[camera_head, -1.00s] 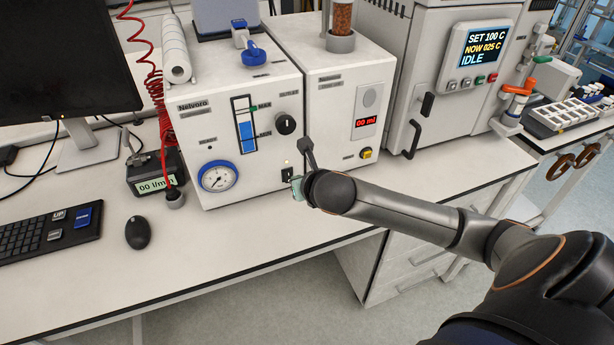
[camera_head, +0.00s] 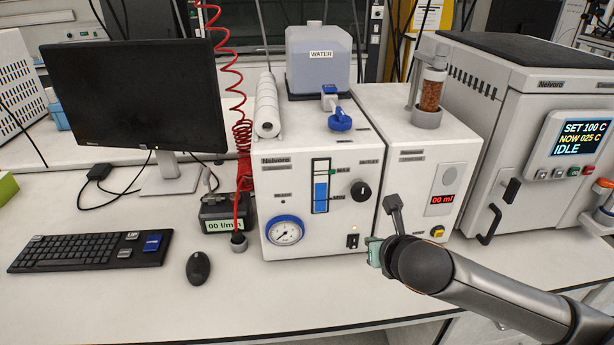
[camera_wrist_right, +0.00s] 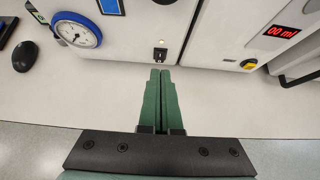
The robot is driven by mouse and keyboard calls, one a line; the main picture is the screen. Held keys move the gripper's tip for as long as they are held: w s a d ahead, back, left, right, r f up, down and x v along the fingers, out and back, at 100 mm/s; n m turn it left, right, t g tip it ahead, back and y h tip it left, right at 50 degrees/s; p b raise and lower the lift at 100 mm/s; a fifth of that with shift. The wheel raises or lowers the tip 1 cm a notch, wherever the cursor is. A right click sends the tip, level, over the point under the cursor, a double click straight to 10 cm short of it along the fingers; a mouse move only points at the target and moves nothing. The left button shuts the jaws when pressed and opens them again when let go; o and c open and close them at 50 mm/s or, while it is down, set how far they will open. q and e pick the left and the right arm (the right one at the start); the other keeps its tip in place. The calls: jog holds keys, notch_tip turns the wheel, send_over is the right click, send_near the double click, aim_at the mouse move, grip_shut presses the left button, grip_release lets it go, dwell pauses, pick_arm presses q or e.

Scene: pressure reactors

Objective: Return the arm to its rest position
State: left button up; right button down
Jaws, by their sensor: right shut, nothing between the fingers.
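My right gripper (camera_head: 374,252) is at the lower right of the white pump unit (camera_head: 310,205), in front of it and beside its small black rocker switch (camera_head: 352,241). In the right wrist view, its green fingers (camera_wrist_right: 160,78) are shut together with nothing between them. They point toward the same switch (camera_wrist_right: 160,54), with a visible gap of bench between the tips and the panel. My right arm (camera_head: 500,290) comes in from the lower right, over the bench front. My left gripper is not in view.
The reactor cabinet (camera_head: 540,120) stands at the right, reading IDLE. A monitor (camera_head: 135,95), keyboard (camera_head: 90,250) and mouse (camera_head: 198,268) are on the left. A red coiled hose (camera_head: 243,140) hangs beside the pump unit. The bench front (camera_head: 290,305) is clear.

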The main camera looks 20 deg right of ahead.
jog(key=s+a+f+m+g+y, duration=0.1)
jog(key=s+a+f+m+g, duration=0.15)
jog(key=s+f+m, duration=0.55)
jog(key=s+a+f+m+g+y, duration=0.1)
jog(key=s+a+f+m+g, duration=0.15)
jog(key=s+m, duration=0.7)
jog(key=s+a+f+m+g+y, duration=0.1)
jog(key=s+a+f+m, duration=0.35)
jog(key=m, duration=0.85)
jog(key=w+a+f+t+y, duration=0.1)
jog(key=w+f+t, duration=0.1)
jog(key=f, duration=0.4)
jog(key=w+a+f+t+y, duration=0.1)
jog(key=w+a+f+t, duration=0.1)
jog(key=f, duration=0.4)
jog(key=shift+w+a+f+m+t, duration=0.15)
jog(key=shift+a+m+t, duration=0.15)
jog(key=shift+t, duration=0.3)
